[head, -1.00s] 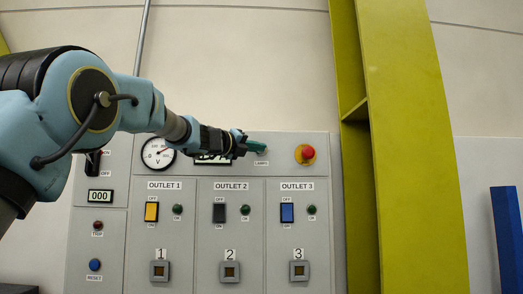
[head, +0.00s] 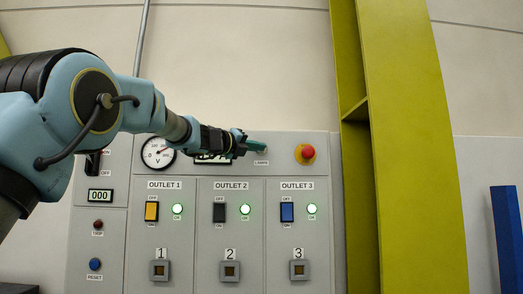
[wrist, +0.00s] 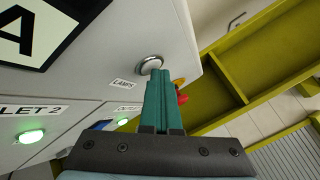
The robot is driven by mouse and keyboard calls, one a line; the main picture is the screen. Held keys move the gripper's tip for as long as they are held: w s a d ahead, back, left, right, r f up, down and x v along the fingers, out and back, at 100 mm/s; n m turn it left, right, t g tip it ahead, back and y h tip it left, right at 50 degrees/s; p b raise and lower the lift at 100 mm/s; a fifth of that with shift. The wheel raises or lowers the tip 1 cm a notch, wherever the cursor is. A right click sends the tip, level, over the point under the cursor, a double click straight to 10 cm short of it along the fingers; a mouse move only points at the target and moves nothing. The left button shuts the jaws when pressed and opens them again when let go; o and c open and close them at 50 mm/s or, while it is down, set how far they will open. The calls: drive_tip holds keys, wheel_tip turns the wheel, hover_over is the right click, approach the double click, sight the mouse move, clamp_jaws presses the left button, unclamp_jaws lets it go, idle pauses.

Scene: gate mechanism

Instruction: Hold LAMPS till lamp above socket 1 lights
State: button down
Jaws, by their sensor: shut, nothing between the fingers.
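My gripper (head: 256,145) is shut and empty. Its green fingertips are at the LAMPS button (wrist: 149,64), a round metal-rimmed button on the panel's upper part; in the wrist view the tips overlap its lower edge and appear to touch it. In the head view the fingers mostly hide the button. The lamp above socket 1 (head: 177,209), beside the yellow switch, is lit bright green. The lamps of outlet 2 (head: 245,209) and outlet 3 (head: 312,208) are also lit green. Socket 1 (head: 159,270) is empty.
A red mushroom button (head: 307,152) on a yellow base is right of the LAMPS button. Yellow (head: 151,211), black (head: 219,212) and blue (head: 287,212) switches sit below. A yellow-green beam (head: 415,150) stands right of the panel.

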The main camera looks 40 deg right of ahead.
idle(0.3)
drive_tip(key=shift+s+a+f+b, duration=0.1)
drive_tip(key=shift+s+a+b, duration=0.4)
drive_tip(key=shift+s, duration=0.1)
drive_tip(key=shift+s, duration=0.1)
drive_tip(key=s+a+b, duration=0.2)
drive_tip(key=s+a, duration=0.1)
drive_tip(key=shift+s+a, duration=0.1)
drive_tip(key=shift+s, duration=0.25)
idle(0.8)
